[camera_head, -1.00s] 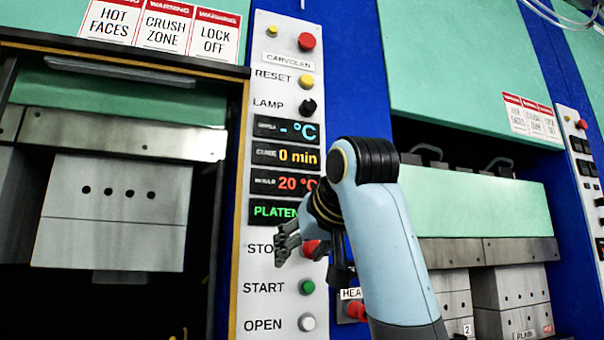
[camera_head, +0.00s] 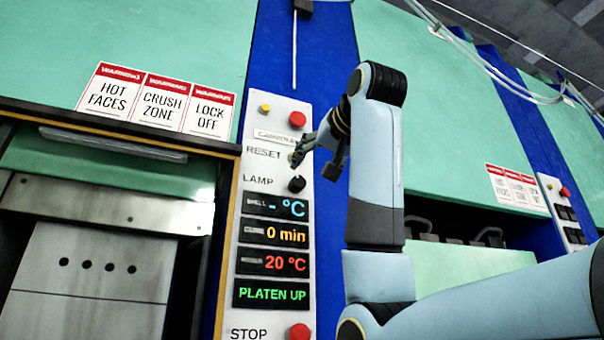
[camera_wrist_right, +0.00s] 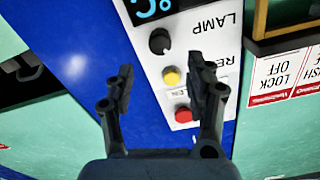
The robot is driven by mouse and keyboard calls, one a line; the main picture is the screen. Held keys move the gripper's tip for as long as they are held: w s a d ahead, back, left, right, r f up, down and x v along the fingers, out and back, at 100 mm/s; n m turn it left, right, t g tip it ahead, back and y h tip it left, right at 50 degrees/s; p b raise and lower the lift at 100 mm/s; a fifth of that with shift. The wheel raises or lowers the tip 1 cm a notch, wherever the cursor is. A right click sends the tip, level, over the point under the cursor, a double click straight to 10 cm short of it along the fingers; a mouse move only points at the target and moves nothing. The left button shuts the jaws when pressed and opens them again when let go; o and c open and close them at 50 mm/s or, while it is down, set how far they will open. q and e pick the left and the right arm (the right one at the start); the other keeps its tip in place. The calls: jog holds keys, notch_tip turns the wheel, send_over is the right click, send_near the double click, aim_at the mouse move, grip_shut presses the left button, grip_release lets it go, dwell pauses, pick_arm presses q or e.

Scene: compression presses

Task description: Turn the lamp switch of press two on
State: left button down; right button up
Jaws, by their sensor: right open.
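The lamp switch (camera_head: 297,184) is a black round knob on the white control panel (camera_head: 243,240), right of the word LAMP. It also shows in the right wrist view (camera_wrist_right: 160,41), beyond the fingertips and between their lines. My right gripper (camera_head: 312,162) is in front of the panel, just above the knob in the head view, and hides the reset button. My left gripper is not in view.
Near the knob are a yellow button (camera_wrist_right: 171,76) and a red button (camera_wrist_right: 183,114). Displays (camera_head: 272,234) sit below it, and a red stop button (camera_head: 299,331) lower. The press opening (camera_head: 90,270) is at left. A blue post (camera_head: 330,60) stands right of the panel.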

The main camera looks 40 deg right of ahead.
aim_at(300, 180)
jog(key=p+x, duration=0.2)
jog(key=x, duration=0.4)
jog(key=shift+r, duration=0.1)
jog(key=shift+w+d+p, duration=0.1)
jog(key=shift+w+p, duration=0.25)
jog(key=shift+w, duration=0.3)
jog(key=shift+s, duration=0.1)
grip_shut()
